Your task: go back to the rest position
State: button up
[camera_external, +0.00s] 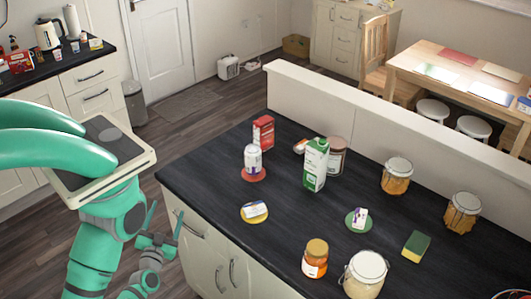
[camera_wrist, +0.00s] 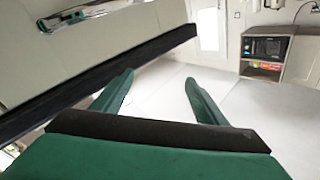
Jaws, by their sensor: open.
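My gripper (camera_external: 164,232) is at the left of the dark island counter (camera_external: 215,197), beside its edge and near the height of the top. In the wrist view my gripper (camera_wrist: 156,88) shows two green fingers spread apart with nothing between them. The teal arm bends down from my body at the left of the external view.
The counter holds a green carton (camera_external: 314,165), a red box (camera_external: 263,132), a white-and-purple can (camera_external: 252,160) on a red disc, several jars, and a sponge (camera_external: 416,246). A bin (camera_external: 134,103) and a heater (camera_external: 229,67) stand beyond. The floor (camera_external: 190,130) between the counters is clear.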

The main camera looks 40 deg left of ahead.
jog(key=s+d+f+m+h, duration=0.1)
jog(key=s+d+f+h, duration=0.1)
jog(key=d+h, duration=0.3)
jog(key=s+d+f+m+h, duration=0.1)
jog(key=d+h, duration=0.5)
jog(key=d, duration=0.8)
jog(key=shift+s+f+h, duration=0.3)
jog(key=shift+s+f, duration=0.2)
jog(key=shift+f, duration=0.1)
jog(key=shift+s, duration=0.1)
